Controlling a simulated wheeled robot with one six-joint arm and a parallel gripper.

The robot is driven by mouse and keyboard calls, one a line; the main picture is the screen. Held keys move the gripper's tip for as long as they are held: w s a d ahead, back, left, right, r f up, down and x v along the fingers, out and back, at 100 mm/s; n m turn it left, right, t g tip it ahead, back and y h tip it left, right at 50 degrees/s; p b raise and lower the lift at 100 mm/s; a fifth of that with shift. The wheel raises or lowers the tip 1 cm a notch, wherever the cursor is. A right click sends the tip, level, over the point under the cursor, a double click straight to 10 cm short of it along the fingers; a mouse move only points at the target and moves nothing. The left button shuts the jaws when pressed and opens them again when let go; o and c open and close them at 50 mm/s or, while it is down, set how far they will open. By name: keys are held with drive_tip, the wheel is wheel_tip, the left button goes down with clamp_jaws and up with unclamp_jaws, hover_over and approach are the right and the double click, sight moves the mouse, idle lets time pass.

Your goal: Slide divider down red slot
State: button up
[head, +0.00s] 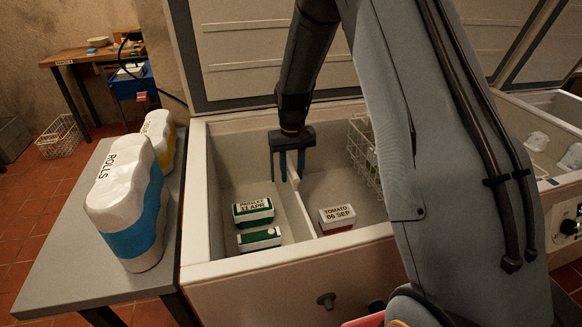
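A thin white divider (305,207) stands in the open chest freezer (222,166), running from below my gripper toward the front wall. It parts the packs on the left from the pack on the right. My gripper (292,175) points down inside the freezer, its two blue fingers apart at the divider's far part. The divider's top edge shows between or just behind the fingers; I cannot tell whether they press on it. No red slot mark can be made out; the arm hides part of the freezer's right side.
Green-and-white packs (253,211) lie left of the divider, and a TOMATO pack (337,218) lies right. A wire basket (364,152) hangs at the freezer's right. A wrapped ROLLS pack (132,205) and a yellow one (160,138) stand on the grey side table (62,260).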

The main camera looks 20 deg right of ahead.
sight(292, 182)
drive_tip(key=shift+f+p, duration=0.5)
drive_tip(key=shift+f, duration=2.95)
drive_tip(key=shift+s+r, duration=0.1)
clamp_jaws()
